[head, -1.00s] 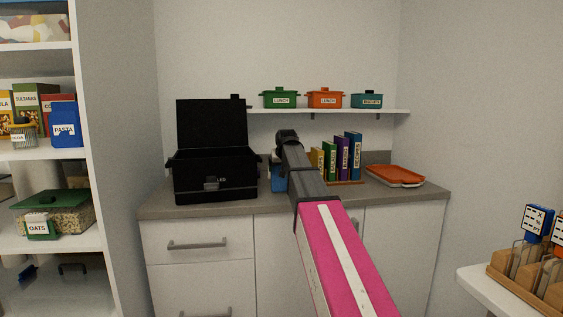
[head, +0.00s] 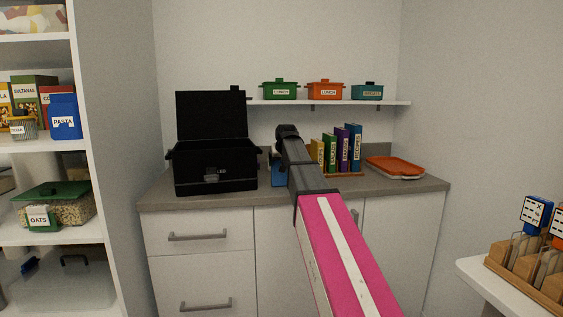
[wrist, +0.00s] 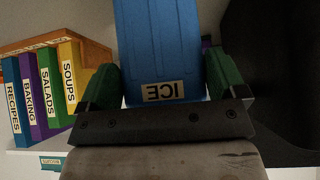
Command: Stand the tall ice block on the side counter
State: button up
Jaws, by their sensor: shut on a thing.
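The tall blue ice block (wrist: 158,45) is in my gripper (wrist: 164,84), its ICE label upside down in the wrist view. The green finger pads press on both its sides. In the head view a blue part of the block (head: 277,171) shows just right of the black box, over the side counter (head: 215,198). The block looks about upright. I cannot tell whether its base touches the counter.
The open black box (head: 215,170) stands close on the left. A row of books (head: 340,150) stands behind on the right, with an orange tray (head: 395,167) beyond. Bare counter shows along the front edge.

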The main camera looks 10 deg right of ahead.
jog(key=o, duration=1.1)
jog(key=shift+o, duration=0.2)
jog(key=v, duration=1.1)
